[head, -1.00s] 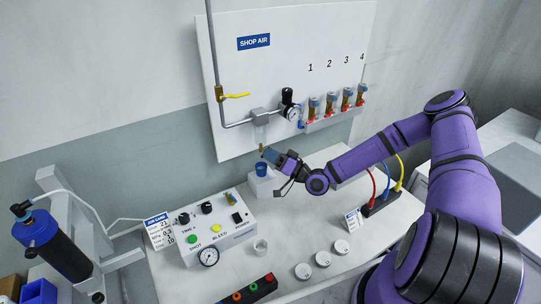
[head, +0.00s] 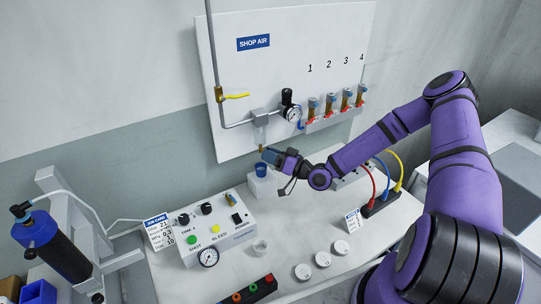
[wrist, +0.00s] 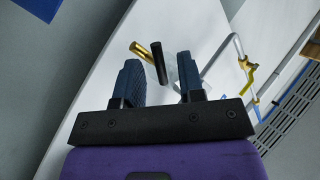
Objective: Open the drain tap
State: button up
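The drain tap (head: 261,148) is a small brass fitting under the clear filter bowl (head: 260,133) on the wall board. In the wrist view its brass piece (wrist: 153,58) lies ahead of the fingers, beside a short black rod (wrist: 186,68) that looks like its lever. My gripper (head: 266,155) is at the tap's height, just beside it. In the wrist view my gripper (wrist: 163,72) is open. The black rod's near end shows in the gap between its fingers, nearer the right finger. Whether either finger touches it I cannot tell.
A blue cup (head: 261,170) on a white block stands just below my gripper. The regulator gauge (head: 293,114) and several numbered valves are to the right on the board. A yellow-handled valve (head: 234,97) is up left. The control box (head: 215,222) stands below left.

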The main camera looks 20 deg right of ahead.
jog(key=v, duration=1)
jog(key=shift+s+d, duration=0.25)
jog(key=shift+d, duration=0.05)
